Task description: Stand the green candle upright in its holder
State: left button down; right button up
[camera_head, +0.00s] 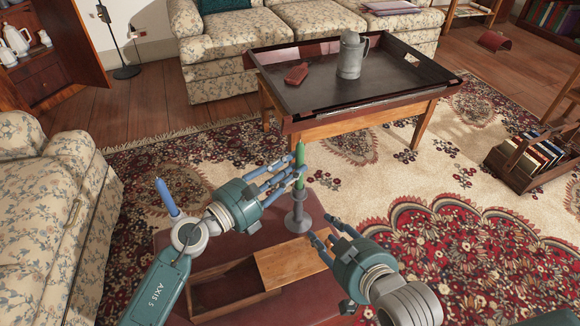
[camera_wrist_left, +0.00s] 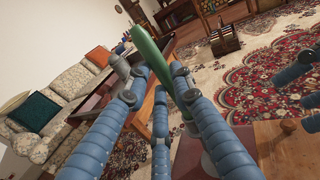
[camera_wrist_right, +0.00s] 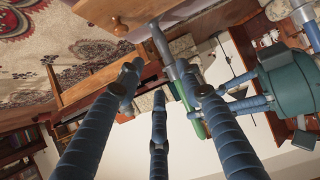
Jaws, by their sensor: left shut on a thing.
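The green candle (camera_head: 300,154) stands roughly upright directly above the grey candle holder (camera_head: 298,212). Its lower end meets the holder's cup, but I cannot tell whether it is seated. My left gripper (camera_head: 292,172) is shut on the candle around its middle. The candle (camera_wrist_left: 147,48) also rises between the fingers in the left wrist view. My right gripper (camera_head: 322,238) is open and empty, just right of the holder's base and lower than the left one. The right wrist view shows the candle (camera_wrist_right: 194,118) and the holder (camera_wrist_right: 161,45) beyond its spread fingers.
The holder stands on a dark red surface (camera_head: 170,240) with an open wooden box (camera_head: 228,288) and its lid (camera_head: 288,262). A blue candle (camera_head: 166,196) stands behind my left arm. A tray table (camera_head: 290,124) with a pewter tankard (camera_head: 351,56) stands beyond.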

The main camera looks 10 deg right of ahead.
jog(key=shift+w+r, duration=0.15)
jog(key=shift+r, duration=0.05)
jog(key=shift+w+a+r, duration=0.1)
jog(key=shift+r, duration=0.05)
jog(key=shift+w+r+t, duration=0.15)
jog(key=shift+r+t, duration=0.05)
jog(key=shift+t, duration=0.2)
jog(key=shift+w+a+r, duration=0.1)
jog(key=shift+r, duration=0.05)
jog(key=shift+w+r, duration=0.15)
jog(key=shift+r, duration=0.05)
jog(key=shift+w+a+r, duration=0.1)
jog(key=shift+r, duration=0.05)
jog(key=shift+w+r+t+y, duration=0.2)
jog(key=shift+t+y, duration=0.1)
jog(key=shift+t, duration=0.1)
jog(key=shift+a, duration=0.1)
jog(key=shift+w+a+r+t+b, duration=0.15)
jog(key=shift+w+r+t+b, duration=0.2)
jog(key=shift+r, duration=0.4)
